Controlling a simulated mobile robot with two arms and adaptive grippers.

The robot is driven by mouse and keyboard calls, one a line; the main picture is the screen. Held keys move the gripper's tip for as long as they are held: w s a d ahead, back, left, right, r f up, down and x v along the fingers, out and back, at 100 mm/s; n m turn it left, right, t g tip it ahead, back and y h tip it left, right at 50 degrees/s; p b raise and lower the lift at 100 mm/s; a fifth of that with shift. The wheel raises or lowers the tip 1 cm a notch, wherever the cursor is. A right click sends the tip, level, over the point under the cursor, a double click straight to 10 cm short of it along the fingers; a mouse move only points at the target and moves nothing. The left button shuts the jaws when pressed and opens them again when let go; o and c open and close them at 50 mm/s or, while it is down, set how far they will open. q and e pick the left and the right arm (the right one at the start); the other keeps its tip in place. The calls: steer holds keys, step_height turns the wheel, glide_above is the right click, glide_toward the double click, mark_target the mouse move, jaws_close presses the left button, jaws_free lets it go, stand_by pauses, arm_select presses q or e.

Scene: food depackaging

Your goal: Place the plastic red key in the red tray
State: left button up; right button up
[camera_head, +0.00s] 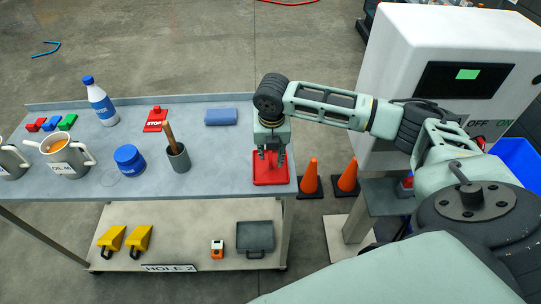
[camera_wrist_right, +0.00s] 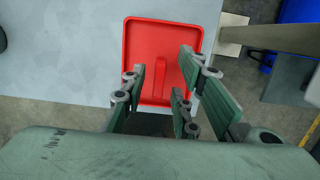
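The red tray (camera_head: 272,181) lies at the right end of the grey table, and it fills the middle of the right wrist view (camera_wrist_right: 150,30). A narrow red piece (camera_wrist_right: 188,70), which may be the plastic red key, shows inside the tray; its red blends with the tray floor. My right gripper (camera_head: 270,152) points down over the tray. In the wrist view its fingers (camera_wrist_right: 170,85) are spread apart, with no object clearly clamped between them. Whether the red piece touches a finger is unclear. My left gripper is out of view.
A dark cup with a wooden handle (camera_head: 178,158), blue jar (camera_head: 129,160), bottle (camera_head: 102,105), red STOP piece (camera_head: 155,120) and blue block (camera_head: 221,117) stand left of the tray. Small red, blue and green pieces (camera_head: 51,124) lie far left. A white machine (camera_head: 450,40) and orange cones (camera_head: 310,178) are right.

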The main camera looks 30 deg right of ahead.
mark_target(271, 159)
step_height(271, 159, up, 10)
steer(key=s+b, duration=0.1)
steer(key=shift+s+a, duration=0.2)
steer(key=shift+a, duration=0.2)
